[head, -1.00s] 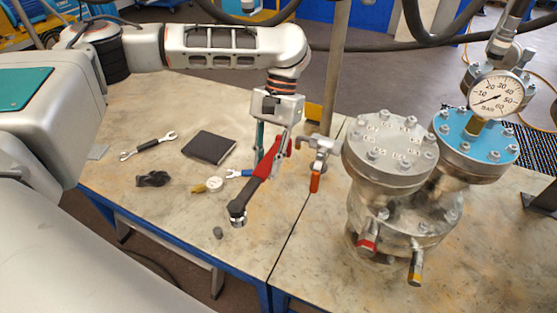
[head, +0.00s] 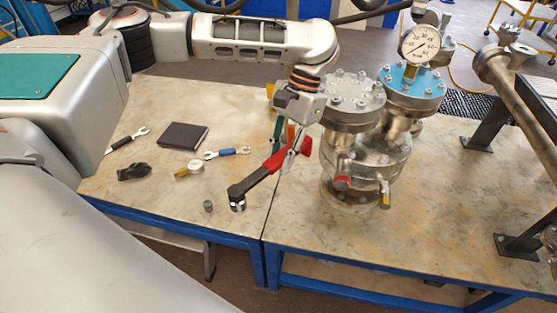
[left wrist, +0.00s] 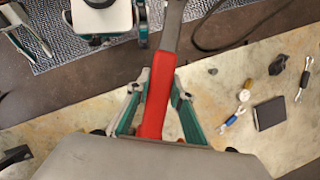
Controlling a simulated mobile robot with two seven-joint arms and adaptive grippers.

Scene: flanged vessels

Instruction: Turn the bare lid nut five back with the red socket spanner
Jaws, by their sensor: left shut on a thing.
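My left gripper (head: 289,148) is shut on the red socket spanner (head: 272,163) and holds it tilted, with its dark socket end low toward the front left. In the left wrist view the red handle (left wrist: 158,100) lies between the teal fingers. The bare grey lid (head: 347,92), ringed with bolts and nuts, tops the left vessel, right of my gripper. The spanner is apart from it. I cannot tell which nut is five. My right gripper (left wrist: 105,20) seems to show, cut off, at the top left of the left wrist view.
A blue lid (head: 425,88) with a pressure gauge (head: 420,44) stands right of the bare lid. A black notebook (head: 183,135), a blue spanner (head: 228,153), a small brass-stemmed gauge (head: 192,168) and a grey plug (head: 208,206) lie left.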

